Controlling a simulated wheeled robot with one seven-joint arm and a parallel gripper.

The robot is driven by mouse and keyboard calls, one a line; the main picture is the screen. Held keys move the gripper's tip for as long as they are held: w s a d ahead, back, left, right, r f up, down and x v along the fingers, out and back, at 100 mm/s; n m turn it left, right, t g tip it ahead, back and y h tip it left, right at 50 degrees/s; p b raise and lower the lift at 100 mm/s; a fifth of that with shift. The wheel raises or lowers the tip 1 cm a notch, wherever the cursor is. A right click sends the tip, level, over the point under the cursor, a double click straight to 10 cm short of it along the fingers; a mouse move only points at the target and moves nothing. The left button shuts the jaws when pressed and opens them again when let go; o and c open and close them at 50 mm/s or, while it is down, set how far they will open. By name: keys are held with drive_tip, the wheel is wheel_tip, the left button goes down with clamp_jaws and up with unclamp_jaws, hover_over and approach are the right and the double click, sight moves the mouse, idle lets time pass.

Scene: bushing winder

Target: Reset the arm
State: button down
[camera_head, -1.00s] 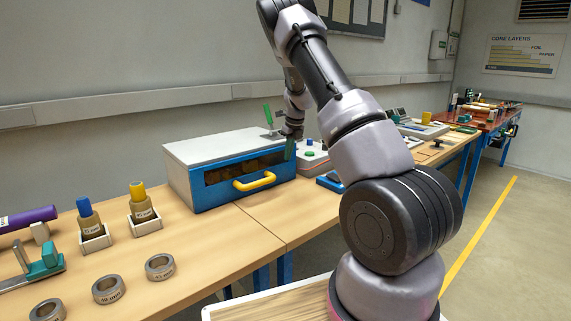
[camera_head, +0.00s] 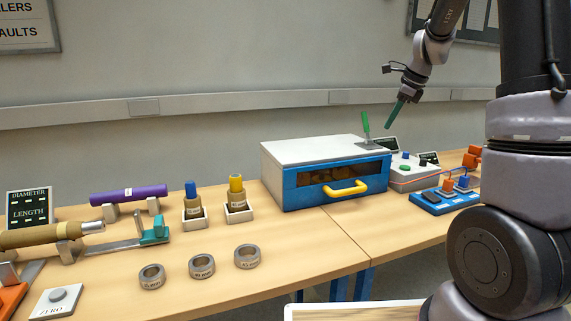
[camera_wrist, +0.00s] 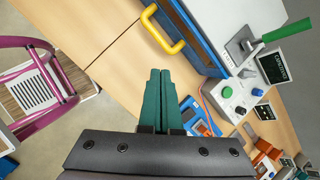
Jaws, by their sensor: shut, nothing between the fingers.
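My gripper (camera_head: 396,115) has green fingers and is raised above the bench, to the right of the blue and white oven-like box. In the wrist view the two fingers of my gripper (camera_wrist: 159,100) lie side by side, shut, with nothing between them. They point toward the bench, apart from the things below. My arm reaches up on the right of the head view and bends back to the left.
The box (camera_head: 290,192) has a yellow handle (camera_head: 347,188) and a green-handled lever (camera_head: 366,125). A control box (camera_head: 411,167) and a blue tray (camera_head: 432,203) stand right of it. Bushings, a purple roll (camera_head: 128,194) and several rings (camera_head: 247,256) are left. A pink frame (camera_wrist: 40,75) shows in the wrist view.

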drive_tip(key=s+a+r+n+t, duration=0.1)
drive_tip(key=s+a+r+n, duration=0.1)
drive_tip(key=s+r+n, duration=0.35)
drive_tip(key=s+a+r+n, duration=0.3)
drive_tip(key=s, duration=0.5)
drive_tip(key=s+a+n+t, duration=0.2)
drive_tip(key=s+n, duration=0.8)
drive_tip(key=s, duration=0.5)
drive_tip(key=shift+s+a+h, duration=0.2)
drive_tip(key=shift+s+h, duration=0.1)
drive_tip(key=shift+h, duration=0.1)
